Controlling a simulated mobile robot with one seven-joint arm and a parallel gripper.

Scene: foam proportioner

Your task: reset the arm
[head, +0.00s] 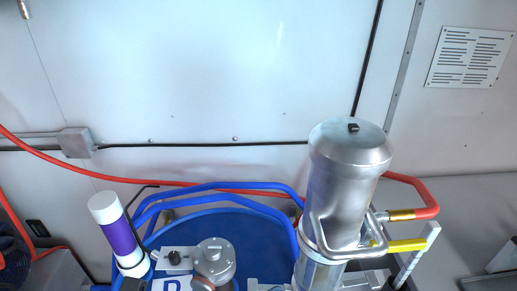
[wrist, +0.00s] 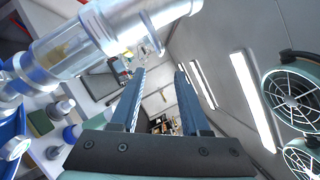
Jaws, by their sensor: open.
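My gripper (wrist: 160,72) shows in the wrist view, with its two dark blue fingers spread apart and nothing between them. It points along the room, past the metal and glass cylinder (wrist: 75,42), which lies across the upper left of that view close to the fingers. I cannot tell whether the left finger touches it. My gripper and arm are not seen in the head view.
In the head view a tall silver canister (head: 345,180) stands at the right, with a yellow-handled valve (head: 405,245) beside it. A purple and white cylinder (head: 118,235) and blue pipes (head: 220,187) stand left. Round fans (wrist: 292,88) show in the wrist view.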

